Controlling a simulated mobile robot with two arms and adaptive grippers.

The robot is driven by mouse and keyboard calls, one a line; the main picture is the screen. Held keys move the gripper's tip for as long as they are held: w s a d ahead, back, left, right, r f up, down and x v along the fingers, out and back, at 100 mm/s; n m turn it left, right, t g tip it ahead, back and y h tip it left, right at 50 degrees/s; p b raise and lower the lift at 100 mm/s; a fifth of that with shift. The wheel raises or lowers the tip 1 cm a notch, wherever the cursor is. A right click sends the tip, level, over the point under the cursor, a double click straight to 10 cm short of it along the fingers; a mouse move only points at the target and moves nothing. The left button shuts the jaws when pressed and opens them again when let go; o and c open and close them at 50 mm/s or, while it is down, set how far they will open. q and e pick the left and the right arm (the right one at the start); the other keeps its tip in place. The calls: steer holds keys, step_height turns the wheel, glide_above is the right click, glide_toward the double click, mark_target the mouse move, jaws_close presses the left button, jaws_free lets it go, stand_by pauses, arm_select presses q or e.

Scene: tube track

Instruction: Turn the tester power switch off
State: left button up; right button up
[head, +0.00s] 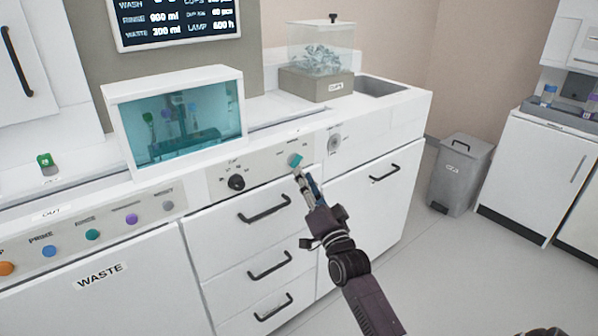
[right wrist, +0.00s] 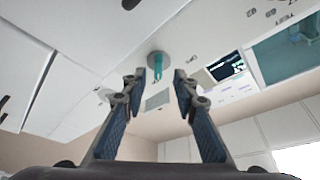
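The power switch (head: 295,160) is a small teal handle on a round grey base, on the white front panel above the drawers. In the right wrist view the teal handle (right wrist: 158,66) stands out from its base, between and just beyond my fingertips. My right gripper (head: 300,174) reaches up to the switch from below right. In the right wrist view my right gripper (right wrist: 160,80) is open, with one finger on each side of the handle. I cannot tell whether a finger touches it. My left gripper is not in view.
A black rotary knob (head: 236,182) sits left of the switch on the panel, and a round grey fitting (head: 334,143) sits to its right. Drawer handles (head: 264,207) stick out below. A teal-lit glass box (head: 190,125) stands on the counter.

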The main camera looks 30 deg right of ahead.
mark_target(296, 162)
steer(key=x, duration=0.4)
steer(key=shift+w+d, duration=0.1)
steer(key=shift+w, duration=0.15)
steer(key=shift+f, duration=0.1)
jaws_close()
